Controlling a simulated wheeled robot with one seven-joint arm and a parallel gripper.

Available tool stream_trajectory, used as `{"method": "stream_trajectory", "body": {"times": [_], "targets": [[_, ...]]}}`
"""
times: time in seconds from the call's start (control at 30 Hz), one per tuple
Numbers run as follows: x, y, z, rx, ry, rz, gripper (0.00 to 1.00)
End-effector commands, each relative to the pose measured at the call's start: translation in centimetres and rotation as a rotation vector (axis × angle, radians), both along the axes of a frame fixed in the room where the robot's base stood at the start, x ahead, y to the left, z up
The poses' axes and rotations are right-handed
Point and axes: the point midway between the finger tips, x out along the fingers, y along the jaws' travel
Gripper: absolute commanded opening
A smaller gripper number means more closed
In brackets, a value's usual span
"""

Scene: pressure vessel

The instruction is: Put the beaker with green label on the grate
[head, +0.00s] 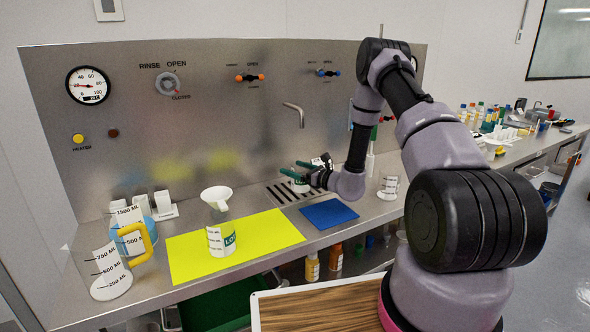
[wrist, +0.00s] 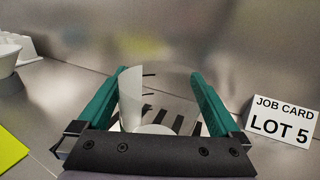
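A beaker with a green label (head: 222,240) stands upright on the yellow mat (head: 190,262). The steel grate (head: 279,195) with dark slots is set in the bench right of the mat. My gripper (head: 303,174) is over the grate, its teal fingers on both sides of another clear beaker. In the wrist view this beaker (wrist: 134,98) has a white strip with dark marks, and the fingers appear to touch its sides. The grate slots (wrist: 178,124) show through and behind it. I cannot tell whether it rests on the grate, nor whether it bears a green label.
A tap (head: 295,112) hangs behind. Graduated vessels (head: 108,272) stand at left, another beaker (head: 388,187) at right. A job card (wrist: 281,121) stands close right.

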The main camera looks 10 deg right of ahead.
Motion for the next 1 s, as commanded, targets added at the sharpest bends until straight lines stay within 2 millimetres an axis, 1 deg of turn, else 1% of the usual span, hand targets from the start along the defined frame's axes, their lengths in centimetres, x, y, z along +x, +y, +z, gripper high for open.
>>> {"method": "stream_trajectory", "body": {"times": [0.17, 0.27, 0.37, 0.6, 0.7, 0.8, 0.87, 0.93, 0.97, 1.0], "targets": [[0.0, 0.0, 0.4, -0.001, -0.001, 0.0, 1.0], [-0.9, -0.8, 0.2, 0.0, 0.004, -0.001, 1.0], [-2.3, -2.1, 0.3, 0.001, 0.003, -0.003, 1.0], [-6.3, -5.5, 0.3, 0.0, 0.003, -0.004, 1.0], [-7.6, -6.5, 0.3, 0.001, 0.002, -0.003, 1.0], [-8.5, -7.3, 0.3, 0.001, 0.002, -0.002, 1.0], [-8.8, -7.5, 0.3, -0.001, 0.001, 0.0, 1.0], [-9.1, -7.5, 0.9, -0.005, -0.006, 0.014, 1.0], [-9.2, -7.3, 1.3, -0.01, -0.013, 0.026, 1.0], [-9.3, -6.8, 2.2, -0.02, -0.023, 0.053, 1.0]]}}
